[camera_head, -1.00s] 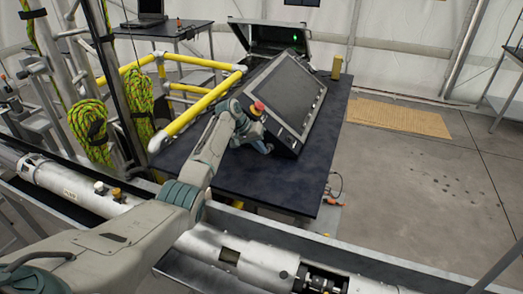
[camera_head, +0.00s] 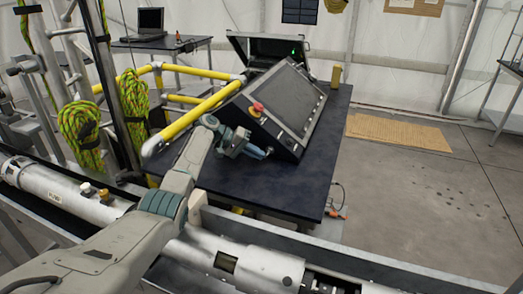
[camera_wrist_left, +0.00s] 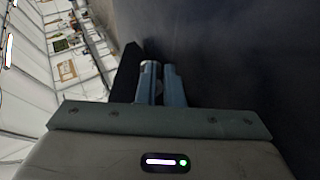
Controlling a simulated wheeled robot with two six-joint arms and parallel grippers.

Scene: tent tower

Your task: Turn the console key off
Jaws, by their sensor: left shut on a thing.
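The black console (camera_head: 284,108) stands on a dark table, its sloped screen facing up and right. A red button on a yellow base (camera_head: 258,107) sits on its left side. My left gripper (camera_head: 264,153) is low against the console's near-left side, below the red button. In the left wrist view its two blue-grey fingers (camera_wrist_left: 162,84) are close together beside the dark console edge (camera_wrist_left: 126,72). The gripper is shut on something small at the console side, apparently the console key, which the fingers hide. How the key is turned cannot be seen. My right gripper is not in view.
The dark table (camera_head: 290,190) is bare in front of the console. Yellow rails (camera_head: 190,120) run close to the console's left. An open black case (camera_head: 268,50) stands behind it. Rope coils (camera_head: 80,130) hang at the left.

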